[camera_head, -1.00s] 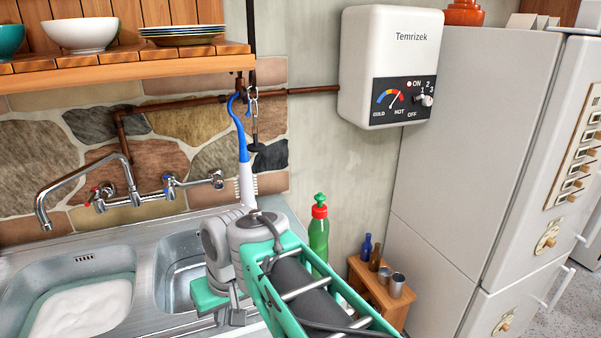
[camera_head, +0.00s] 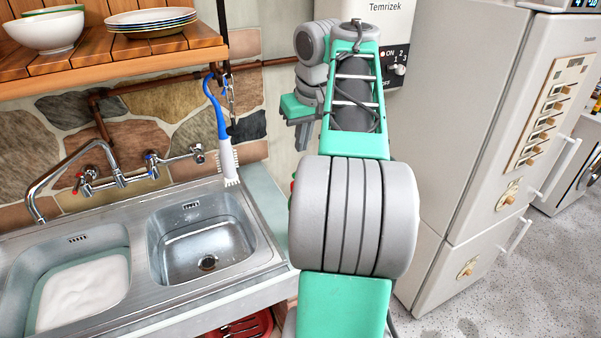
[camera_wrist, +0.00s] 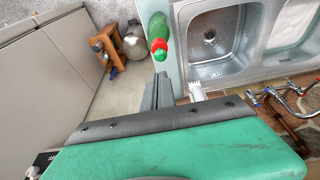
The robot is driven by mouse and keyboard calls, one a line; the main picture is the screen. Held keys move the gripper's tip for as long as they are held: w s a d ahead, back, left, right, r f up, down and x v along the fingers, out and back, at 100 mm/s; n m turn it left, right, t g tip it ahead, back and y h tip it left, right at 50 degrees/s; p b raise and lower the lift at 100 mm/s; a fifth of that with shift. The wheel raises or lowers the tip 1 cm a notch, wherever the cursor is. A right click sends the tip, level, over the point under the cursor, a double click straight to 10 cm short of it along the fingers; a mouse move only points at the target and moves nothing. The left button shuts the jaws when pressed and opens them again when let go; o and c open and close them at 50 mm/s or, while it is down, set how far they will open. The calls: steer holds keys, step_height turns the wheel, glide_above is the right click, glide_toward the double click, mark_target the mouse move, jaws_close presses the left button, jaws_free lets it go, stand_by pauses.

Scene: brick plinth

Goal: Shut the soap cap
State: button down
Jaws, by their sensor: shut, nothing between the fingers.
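The soap bottle is green with a red cap that has a green tip. In the wrist view the bottle (camera_wrist: 157,26) stands on the counter beside the sink, and its cap (camera_wrist: 160,47) shows from above. I cannot tell how far the cap is open. In the head view my arm hides nearly all of the bottle. My gripper (camera_head: 302,148) is raised in front of the wall and points down. Its fingers are shut and empty, and in the wrist view the gripper (camera_wrist: 162,76) appears just below the cap in the picture, apart from it.
A double sink (camera_head: 150,262) with a tap (camera_head: 85,170) is at the left. A blue-handled brush (camera_head: 222,130) hangs by the wall. A shelf (camera_head: 120,55) holds bowls and plates. A water heater (camera_head: 398,38) and a fridge (camera_head: 450,120) stand right.

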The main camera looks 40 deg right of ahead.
steer(key=b+x, duration=0.1)
steer(key=x, duration=0.1)
steer(key=b+x, duration=0.2)
steer(key=x, duration=0.1)
steer(key=shift+s+a+f, duration=0.1)
steer(key=shift+s+f, duration=0.15)
steer(key=shift+f, duration=0.7)
step_height(320, 180, down, 2)
steer(key=shift+f+b, duration=0.15)
steer(key=shift+b, duration=0.85)
